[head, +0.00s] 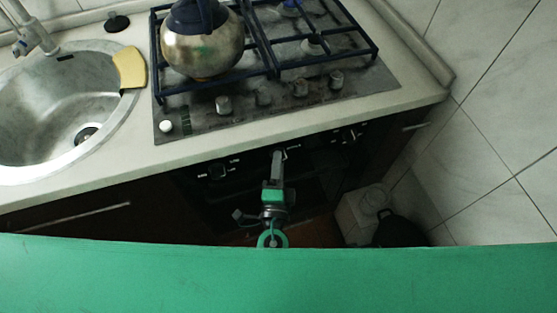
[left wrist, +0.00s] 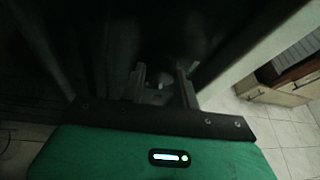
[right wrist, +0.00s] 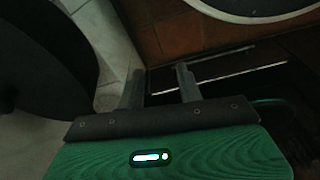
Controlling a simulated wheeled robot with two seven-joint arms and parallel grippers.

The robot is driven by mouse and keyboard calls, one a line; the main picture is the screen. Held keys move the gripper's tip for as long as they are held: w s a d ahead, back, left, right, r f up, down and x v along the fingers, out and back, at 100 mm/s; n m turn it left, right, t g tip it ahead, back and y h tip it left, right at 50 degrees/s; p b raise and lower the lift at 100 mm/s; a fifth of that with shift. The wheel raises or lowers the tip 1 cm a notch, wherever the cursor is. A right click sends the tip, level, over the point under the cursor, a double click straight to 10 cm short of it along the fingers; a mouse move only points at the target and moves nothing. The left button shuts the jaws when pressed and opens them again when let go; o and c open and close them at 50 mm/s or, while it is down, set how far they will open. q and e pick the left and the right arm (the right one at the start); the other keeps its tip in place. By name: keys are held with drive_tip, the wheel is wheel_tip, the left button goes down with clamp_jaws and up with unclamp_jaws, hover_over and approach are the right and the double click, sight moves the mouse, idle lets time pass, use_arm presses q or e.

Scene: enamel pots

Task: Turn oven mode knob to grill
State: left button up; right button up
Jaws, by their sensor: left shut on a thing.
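The black oven front (head: 240,188) is under the counter, with knobs along its upper strip. One oven knob (head: 217,171) is at the left of the strip, and more knobs (head: 350,134) are at the right. My left gripper (head: 279,158) is at the middle of the strip. In the left wrist view, its two fingers (left wrist: 161,90) are on either side of a small pale oven knob (left wrist: 160,79) and are shut on it. Its marking is too dark to read. My right gripper (right wrist: 160,86) shows only in its wrist view, with its fingers apart and nothing between them.
A gas hob (head: 300,108) with its own knobs and a kettle (head: 202,50) is above the oven. A sink (head: 50,115) with a yellow sponge (head: 130,68) is at the left. A pale container (head: 365,205) and a dark bin (head: 400,230) stand on the floor at the right.

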use_arm(q)
drive_tip(key=shift+r+m+g+p, duration=0.15)
drive_tip(key=shift+m+g+p, duration=0.55)
drive_tip(key=shift+m+p, duration=1.3)
use_arm(e)
drive_tip(key=s+d+f, duration=0.2)
drive_tip(key=s+f, duration=0.4)
drive_tip(key=f, duration=0.6)
drive_tip(key=shift+s+d+f, duration=0.2)
drive_tip(key=shift+s+d, duration=0.2)
use_arm(q)
drive_tip(key=o, duration=1)
